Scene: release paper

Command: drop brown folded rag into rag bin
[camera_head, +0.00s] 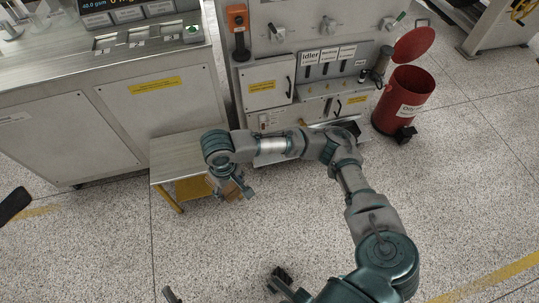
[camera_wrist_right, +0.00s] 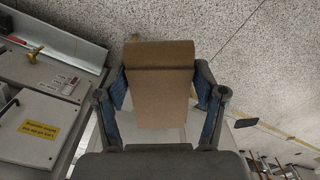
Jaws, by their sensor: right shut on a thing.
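The brown folded rag (camera_wrist_right: 158,90) fills the middle of the right wrist view, between the two blue-padded fingers of my right gripper (camera_wrist_right: 165,92). The gripper is shut on it. In the head view my right gripper (camera_head: 234,187) hangs in front of the low metal stand, and a small brown part of the rag shows at its fingers. The rag bin (camera_head: 403,99) is a red cylinder with a white label at the upper right. Its red lid (camera_head: 414,43) is raised. The gripper is well left of the bin.
A low metal stand (camera_head: 184,149) with a yellow leg is beside the right gripper. Grey machine cabinets (camera_head: 165,103) line the back. A control panel with levers (camera_head: 327,58) stands left of the bin. A black pedal (camera_head: 405,135) is at the bin's foot. The speckled floor in front is mostly clear.

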